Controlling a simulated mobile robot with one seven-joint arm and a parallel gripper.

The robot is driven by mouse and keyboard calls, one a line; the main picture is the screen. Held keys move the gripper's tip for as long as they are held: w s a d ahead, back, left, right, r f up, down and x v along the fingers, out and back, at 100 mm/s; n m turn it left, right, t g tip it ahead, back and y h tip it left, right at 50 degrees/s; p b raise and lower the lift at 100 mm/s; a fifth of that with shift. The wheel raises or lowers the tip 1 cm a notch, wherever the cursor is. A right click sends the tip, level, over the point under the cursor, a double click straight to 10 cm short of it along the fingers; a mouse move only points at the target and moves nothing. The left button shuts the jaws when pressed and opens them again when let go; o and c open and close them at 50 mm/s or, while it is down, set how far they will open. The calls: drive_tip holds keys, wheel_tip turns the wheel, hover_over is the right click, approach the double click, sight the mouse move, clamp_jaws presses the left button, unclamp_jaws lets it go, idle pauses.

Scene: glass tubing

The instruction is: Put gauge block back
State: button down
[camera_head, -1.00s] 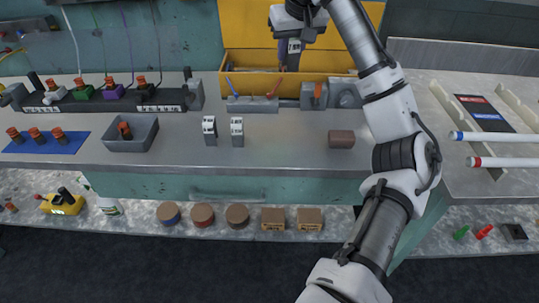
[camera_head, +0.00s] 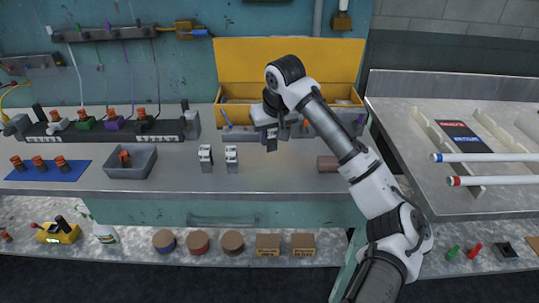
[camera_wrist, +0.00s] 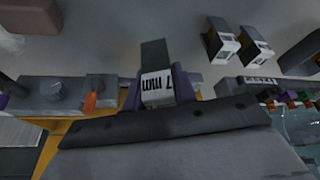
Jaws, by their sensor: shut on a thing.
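My gripper (camera_head: 271,132) is shut on a grey gauge block (camera_head: 272,145), above the bench in front of the open yellow case (camera_head: 289,65). In the wrist view the held gauge block (camera_wrist: 154,58) sticks out between my fingertips (camera_wrist: 158,92), with a white label reading "7 mm". Two similar grey blocks with white labels, a left one (camera_head: 206,159) and a right one (camera_head: 231,160), stand side by side on the bench to the left of my gripper. They also show at the upper right of the wrist view, the nearer one (camera_wrist: 222,44) and the farther one (camera_wrist: 256,43).
A brown block (camera_head: 327,164) lies to the right, partly behind my arm. A grey tray (camera_head: 131,170) and a blue mat (camera_head: 45,170) with orange-topped pieces are at the left. Grey fixtures line the case front, partly hidden by my arm. Bench between the blocks and brown block is clear.

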drive_tip(key=shift+f+p, duration=0.45)
drive_tip(key=shift+f, duration=3.5)
drive_tip(key=c, duration=1.1)
unclamp_jaws()
drive_tip(key=shift+f, duration=0.15)
drive_tip(key=b+v, duration=0.2)
drive_tip(key=v, duration=1)
